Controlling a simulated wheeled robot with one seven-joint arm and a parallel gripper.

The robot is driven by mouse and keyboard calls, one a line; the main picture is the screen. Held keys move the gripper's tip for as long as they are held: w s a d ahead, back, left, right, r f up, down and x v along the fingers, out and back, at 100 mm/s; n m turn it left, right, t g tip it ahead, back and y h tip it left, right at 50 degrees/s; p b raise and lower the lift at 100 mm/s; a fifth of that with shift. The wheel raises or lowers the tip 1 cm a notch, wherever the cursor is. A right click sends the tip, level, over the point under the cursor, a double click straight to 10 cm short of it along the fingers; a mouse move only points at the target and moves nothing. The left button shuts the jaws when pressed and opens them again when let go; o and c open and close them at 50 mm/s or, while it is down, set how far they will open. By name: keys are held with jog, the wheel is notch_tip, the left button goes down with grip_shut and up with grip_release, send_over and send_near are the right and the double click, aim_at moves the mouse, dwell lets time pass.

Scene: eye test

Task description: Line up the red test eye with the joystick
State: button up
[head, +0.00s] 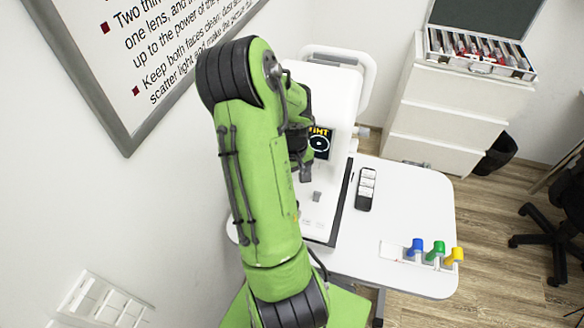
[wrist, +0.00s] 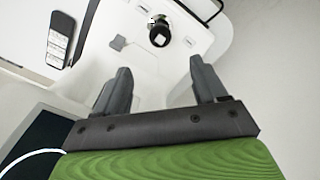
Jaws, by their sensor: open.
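The white eye-test machine (head: 338,90) stands on the table. Its small dark screen (head: 320,142) shows orange lettering, partly hidden by my arm, and a pale ring. I cannot make out a red test eye in either view.
A black remote-like device (head: 366,189) lies right of the machine. A white holder (head: 393,252) with blue (head: 415,246), green (head: 435,250) and yellow (head: 454,256) pieces sits near the table's right edge. A drawer cabinet (head: 440,115) bears an open case (head: 480,55). The table between is clear.

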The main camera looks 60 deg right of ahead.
jog(key=b, duration=0.1)
send_near(301, 220)
jog(key=w+f, duration=0.1)
jog(key=f, duration=0.1)
jog(key=w+f, duration=0.1)
jog(key=f, duration=0.1)
jog(key=w+f, duration=0.1)
jog(key=f, duration=0.1)
jog(key=shift+d, duration=0.3)
jog(key=shift+r, duration=0.1)
jog(key=shift+w, duration=0.1)
jog(key=shift+c, duration=0.3)
jog(key=c, duration=1.1)
jog(key=shift+o, duration=0.2)
jog(key=shift+s, duration=0.3)
jog(key=shift+s+a+b, duration=0.15)
jog(key=shift+s, duration=0.5)
jog(key=shift+s+a+b, duration=0.15)
jog(key=shift+s, duration=0.5)
